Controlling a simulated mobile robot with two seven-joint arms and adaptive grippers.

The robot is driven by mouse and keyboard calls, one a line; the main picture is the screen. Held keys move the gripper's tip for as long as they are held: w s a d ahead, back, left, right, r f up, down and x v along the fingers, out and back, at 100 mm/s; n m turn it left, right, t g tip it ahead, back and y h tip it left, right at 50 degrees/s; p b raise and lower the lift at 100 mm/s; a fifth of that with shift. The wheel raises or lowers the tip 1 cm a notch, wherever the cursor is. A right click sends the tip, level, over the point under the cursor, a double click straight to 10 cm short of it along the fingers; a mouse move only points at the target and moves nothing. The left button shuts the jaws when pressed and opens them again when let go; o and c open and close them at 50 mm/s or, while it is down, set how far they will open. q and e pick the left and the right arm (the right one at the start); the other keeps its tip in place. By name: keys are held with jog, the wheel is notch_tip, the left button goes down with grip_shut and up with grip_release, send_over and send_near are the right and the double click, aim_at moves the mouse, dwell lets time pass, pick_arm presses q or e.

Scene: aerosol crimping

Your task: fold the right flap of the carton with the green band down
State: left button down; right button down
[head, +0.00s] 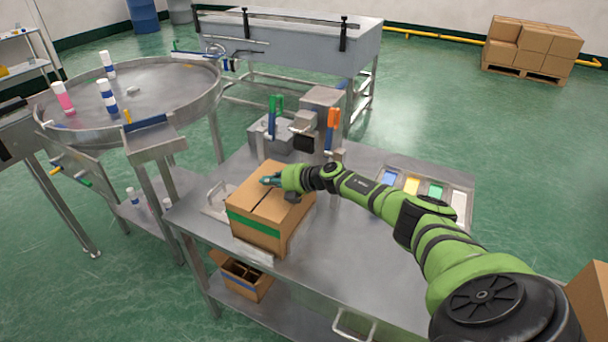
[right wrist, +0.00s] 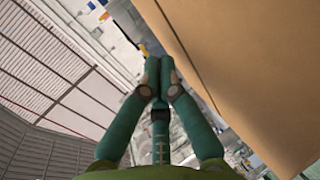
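The carton with the green band (head: 255,229) stands upright on the steel table. In the head view its left top flap (head: 247,192) and right top flap (head: 277,212) look about level, with a dark seam between them. My right gripper (head: 268,181) is over the carton's top, near the seam; I cannot tell whether it touches the cardboard. In the right wrist view its teal fingers (right wrist: 159,68) meet at the tips with nothing between them, beside a large cardboard surface (right wrist: 240,70). My left gripper is not in view.
A device with green (head: 273,117) and orange (head: 332,130) handles stands behind the carton. A tray of coloured compartments (head: 461,207) lies at the right. An open divided box (head: 247,279) is on the shelf below. A round turntable (head: 150,95) is at the left.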

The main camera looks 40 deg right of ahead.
aim_at(275, 189)
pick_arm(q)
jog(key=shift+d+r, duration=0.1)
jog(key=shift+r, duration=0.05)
pick_arm(e)
jog(key=shift+f, duration=0.15)
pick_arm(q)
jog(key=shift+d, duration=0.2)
pick_arm(e)
jog(key=shift+f, duration=0.1)
